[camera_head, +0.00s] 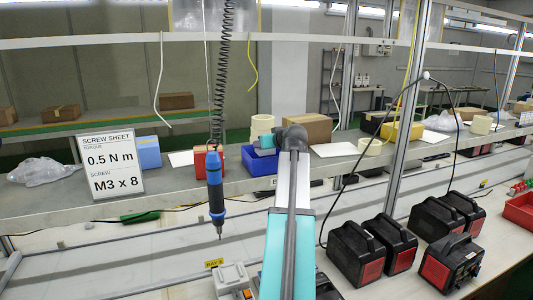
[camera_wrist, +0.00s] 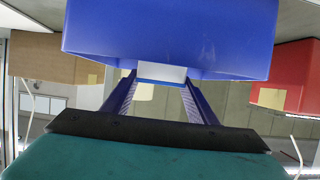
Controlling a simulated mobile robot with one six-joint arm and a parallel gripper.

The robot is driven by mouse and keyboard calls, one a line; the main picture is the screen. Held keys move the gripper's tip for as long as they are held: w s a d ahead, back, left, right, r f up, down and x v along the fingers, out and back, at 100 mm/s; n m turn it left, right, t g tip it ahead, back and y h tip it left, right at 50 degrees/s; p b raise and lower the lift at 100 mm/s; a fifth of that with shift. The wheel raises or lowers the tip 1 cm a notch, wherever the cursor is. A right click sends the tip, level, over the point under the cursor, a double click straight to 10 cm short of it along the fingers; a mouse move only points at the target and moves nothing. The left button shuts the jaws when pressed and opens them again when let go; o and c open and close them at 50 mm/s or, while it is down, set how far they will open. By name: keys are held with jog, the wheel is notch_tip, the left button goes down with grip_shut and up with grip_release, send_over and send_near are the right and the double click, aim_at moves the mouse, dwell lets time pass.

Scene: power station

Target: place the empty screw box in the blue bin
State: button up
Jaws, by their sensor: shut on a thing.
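The blue bin (camera_head: 256,165) stands on the shelf in the middle of the head view, partly behind my arm. In the wrist view, the blue bin (camera_wrist: 170,35) fills the top middle. My gripper (camera_wrist: 160,85) is shut on a small white and light-blue box (camera_wrist: 162,71), apparently the screw box. The box lies across the bin's edge in that view; I cannot tell whether it touches the bin. The inside of the box is not visible. In the head view the fingers and the held box are hidden behind the end of my arm.
A red bin (camera_head: 207,160) stands left of the blue bin, and a cardboard box (camera_head: 306,129) stands right of it. A screwdriver (camera_head: 215,185) hangs in front of the shelf. Several black and red chargers (camera_head: 355,253) stand at the lower right. A sign (camera_head: 110,163) stands left.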

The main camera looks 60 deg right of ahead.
aim_at(268, 152)
jog(key=shift+f, duration=0.1)
jog(key=shift+f+p, duration=0.5)
jog(key=shift+f, duration=1.25)
jog(key=shift+f, duration=0.15)
jog(key=o, duration=1)
jog(key=shift+r, duration=0.2)
jog(key=shift+b+v, duration=1.35)
jog(key=shift+v, duration=4.65)
jog(key=shift+s, duration=0.1)
